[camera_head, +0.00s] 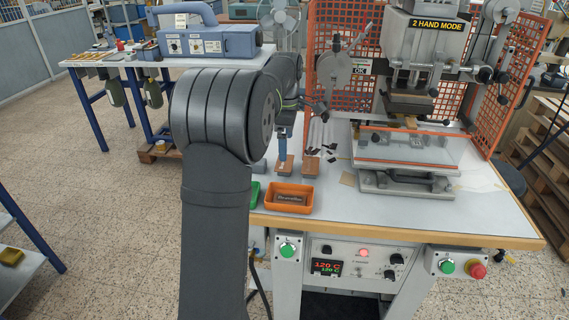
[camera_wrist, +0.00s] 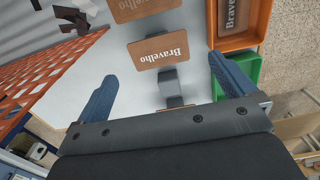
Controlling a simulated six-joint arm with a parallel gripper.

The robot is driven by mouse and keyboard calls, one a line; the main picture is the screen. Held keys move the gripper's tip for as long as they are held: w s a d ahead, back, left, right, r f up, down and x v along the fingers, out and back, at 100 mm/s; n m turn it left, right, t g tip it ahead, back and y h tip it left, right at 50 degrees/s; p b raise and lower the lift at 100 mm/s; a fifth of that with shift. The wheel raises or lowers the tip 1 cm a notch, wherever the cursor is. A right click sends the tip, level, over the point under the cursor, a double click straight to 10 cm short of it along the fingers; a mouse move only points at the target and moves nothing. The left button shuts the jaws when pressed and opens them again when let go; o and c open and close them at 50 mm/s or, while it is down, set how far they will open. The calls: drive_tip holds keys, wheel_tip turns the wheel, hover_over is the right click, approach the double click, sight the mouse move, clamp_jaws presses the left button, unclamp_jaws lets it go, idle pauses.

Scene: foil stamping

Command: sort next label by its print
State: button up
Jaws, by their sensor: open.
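A brown label (camera_wrist: 158,52) with white "Bravelho" print sits on a small grey stand between and just ahead of my gripper's fingertips (camera_wrist: 162,67). My gripper is open, with a blue finger on either side and nothing held. A second brown label (camera_wrist: 145,10) with similar print is cut off at the top of the wrist view. An orange bin (camera_head: 288,209) holds a brown label (camera_wrist: 232,14) printed "Bravelho". A green bin (camera_wrist: 244,72) stands beside the orange one; its inside is mostly hidden. In the head view my gripper (camera_head: 283,152) is just above a brown label (camera_head: 284,168).
Another brown label (camera_head: 310,167) lies on its stand to the right. Dark scraps (camera_head: 328,153) lie behind it. The stamping press (camera_head: 410,185) and orange mesh guard (camera_head: 340,80) stand to the right and back. The bins are near the table's front edge.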

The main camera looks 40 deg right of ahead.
sight(287, 163)
drive_tip(key=shift+d+f, duration=0.15)
drive_tip(key=shift+f, duration=2.6)
drive_tip(key=shift+f, duration=0.25)
drive_tip(key=shift+c, duration=0.2)
drive_tip(key=c, duration=0.8)
